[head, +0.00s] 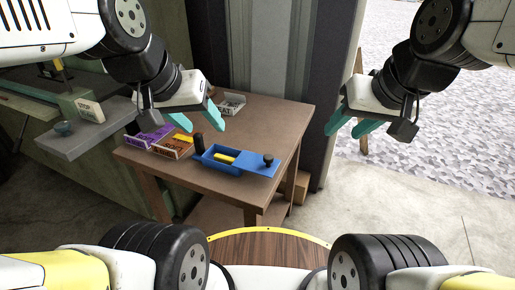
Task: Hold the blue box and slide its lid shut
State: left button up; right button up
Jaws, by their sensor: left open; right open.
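The blue box (205,163) sits on the brown table near its front edge. Its blue lid (262,167), with a dark knob (268,159), sticks out to the right, so the left part of the box is open. A yellow thing (223,157) shows in the open part. A dark upright post or handle (199,143) stands at the box's left end. My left gripper (202,125) is open and empty, above and behind the box's left end. My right gripper (348,129) is open and empty, off the table's right side, well apart from the box.
The brown table (270,118) has free room behind the box. Purple (150,138) and orange-brown (172,148) boxes lie left of it. A pale lettered tray (231,104) stands at the back.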

aim_at(266, 165)
jog(key=j+z, duration=0.35)
jog(key=j, duration=0.45)
jog(key=j+z, duration=0.35)
jog(key=j, duration=0.5)
